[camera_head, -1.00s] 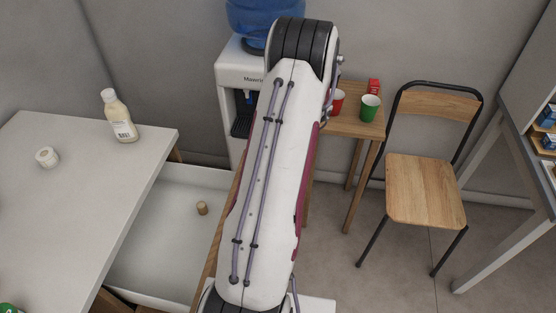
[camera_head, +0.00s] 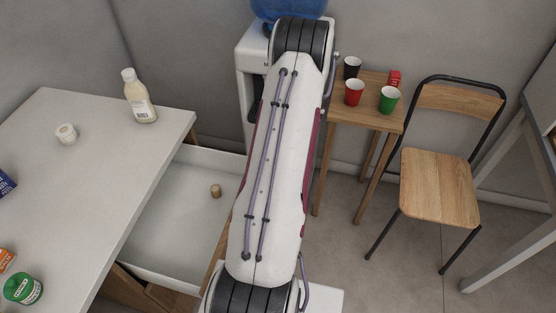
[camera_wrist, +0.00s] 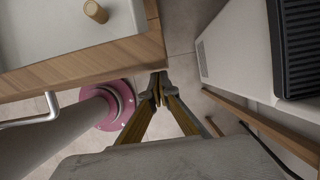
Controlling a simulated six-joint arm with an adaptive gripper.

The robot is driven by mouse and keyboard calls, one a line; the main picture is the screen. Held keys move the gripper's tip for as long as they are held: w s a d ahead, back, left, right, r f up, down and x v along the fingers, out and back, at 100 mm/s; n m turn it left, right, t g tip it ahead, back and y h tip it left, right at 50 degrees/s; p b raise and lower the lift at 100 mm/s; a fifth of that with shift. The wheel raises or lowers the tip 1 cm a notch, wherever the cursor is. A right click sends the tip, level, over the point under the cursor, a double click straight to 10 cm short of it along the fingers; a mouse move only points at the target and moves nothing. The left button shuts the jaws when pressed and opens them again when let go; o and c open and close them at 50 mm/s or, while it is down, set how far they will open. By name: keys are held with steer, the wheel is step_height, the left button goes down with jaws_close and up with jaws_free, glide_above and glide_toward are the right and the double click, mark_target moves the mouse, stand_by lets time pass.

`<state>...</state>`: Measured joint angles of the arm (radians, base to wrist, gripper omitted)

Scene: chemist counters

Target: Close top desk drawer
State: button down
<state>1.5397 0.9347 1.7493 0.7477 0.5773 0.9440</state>
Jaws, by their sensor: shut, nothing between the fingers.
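The white desk (camera_head: 110,115) is at the left of the head view. Its top drawer (camera_head: 170,225) is pulled out, with a white inside and a wooden front (camera_wrist: 80,68). My arm hides part of that front in the head view. A small cork-coloured cylinder (camera_head: 216,191) lies in the drawer; it also shows in the wrist view (camera_wrist: 95,11). A metal handle (camera_wrist: 30,121) sticks out from the front in the wrist view. My gripper (camera_wrist: 159,88) is shut and empty, its tips close to the right end of the front. I cannot tell whether they touch.
A bottle (camera_head: 139,97), a white jar (camera_head: 66,134) and a green can (camera_head: 23,289) stand on the desk. A water cooler (camera_head: 249,75) stands behind my arm. A small table with cups (camera_head: 354,92) and a chair (camera_head: 440,185) are to the right. Bare floor lies between.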

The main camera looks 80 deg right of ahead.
steer(key=shift+w, duration=0.1)
stand_by(0.3)
steer(key=w, duration=2.5)
steer(key=shift+w+r, duration=0.1)
steer(key=shift+w, duration=0.05)
steer(key=s+r, duration=0.8)
steer(key=r, duration=0.1)
steer(key=shift+s, duration=0.3)
stand_by(0.4)
